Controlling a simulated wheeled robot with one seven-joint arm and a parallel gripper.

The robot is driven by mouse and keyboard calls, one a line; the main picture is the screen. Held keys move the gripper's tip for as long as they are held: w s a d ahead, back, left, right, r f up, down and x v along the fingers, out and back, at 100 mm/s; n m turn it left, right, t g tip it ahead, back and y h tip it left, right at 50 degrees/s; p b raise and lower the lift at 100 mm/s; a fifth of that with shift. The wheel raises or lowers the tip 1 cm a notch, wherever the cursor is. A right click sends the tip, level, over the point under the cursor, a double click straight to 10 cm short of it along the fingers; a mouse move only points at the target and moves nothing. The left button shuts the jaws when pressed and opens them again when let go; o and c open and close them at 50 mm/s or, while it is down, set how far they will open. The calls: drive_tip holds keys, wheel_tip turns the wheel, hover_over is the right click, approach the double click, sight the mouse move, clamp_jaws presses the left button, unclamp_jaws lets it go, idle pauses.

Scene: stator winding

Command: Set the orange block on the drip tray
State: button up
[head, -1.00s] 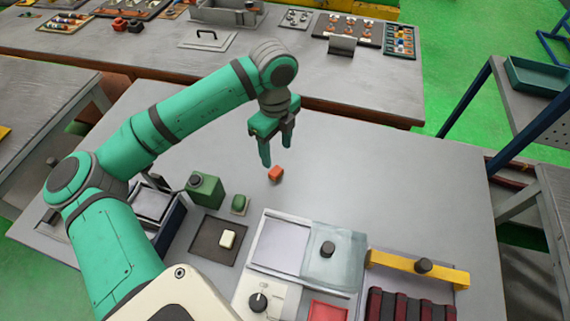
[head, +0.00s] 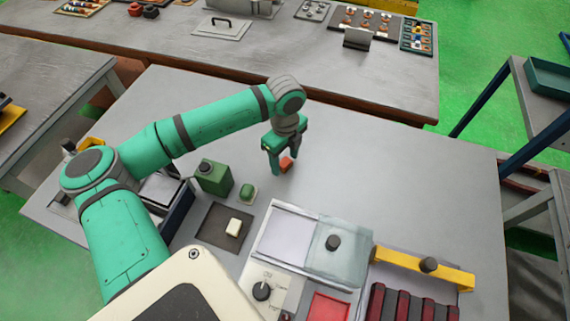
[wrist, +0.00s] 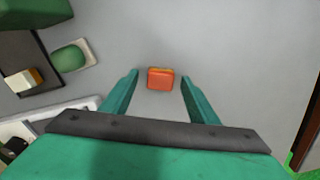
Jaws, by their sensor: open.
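The orange block (head: 287,163) lies on the grey bench, and it also shows in the wrist view (wrist: 161,79). My gripper (head: 281,168) is open and low over it. In the wrist view, the block appears centred between the two green fingertips (wrist: 160,76), with a gap on each side. I cannot tell exactly how far the tips are above the bench. A dark shallow square tray (head: 208,236), which looks like the drip tray, lies left of the gripper. A cream block (head: 234,228) sits on its right part. The tray shows partly in the wrist view (wrist: 28,50).
A green canister (head: 214,178) and a green oval piece on a small dish (head: 247,193) stand between the gripper and the tray. A unit with a clear lid (head: 338,258) and a yellow bar (head: 425,266) are at the front. The bench right of the block is clear.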

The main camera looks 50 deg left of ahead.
drive_tip(key=shift+f, duration=0.2)
drive_tip(key=c, duration=1.2)
drive_tip(key=shift+c, duration=0.2)
drive_tip(key=shift+r, duration=0.15)
